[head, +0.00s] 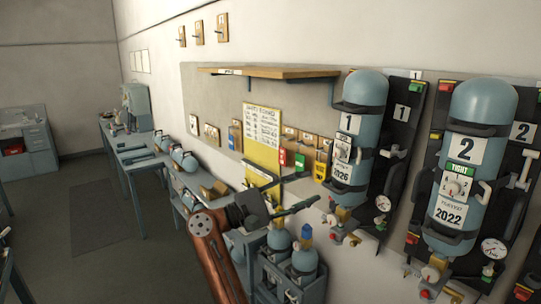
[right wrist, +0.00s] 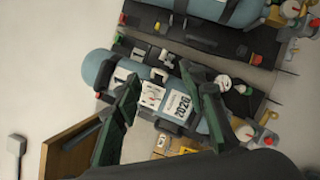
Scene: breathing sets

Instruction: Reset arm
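My right arm reaches in from the bottom of the head view, and its dark gripper (head: 288,208) is in front of the wall, left of the breathing set marked 1 (head: 361,120). In the right wrist view the two green-black fingers of this gripper (right wrist: 163,80) are spread wide apart. Set 1 (right wrist: 105,68), labelled 2026, shows beyond and between them. Nothing is held between the fingers. My left gripper is not in view.
Set 2 (head: 482,105), labelled 2022, hangs at the right on its dark backplate. A wooden shelf (head: 270,71) juts from the wall above a yellow sheet (head: 262,135). Small blue cylinders (head: 304,258) stand in a rack below. Grey floor (head: 80,215) is clear at left.

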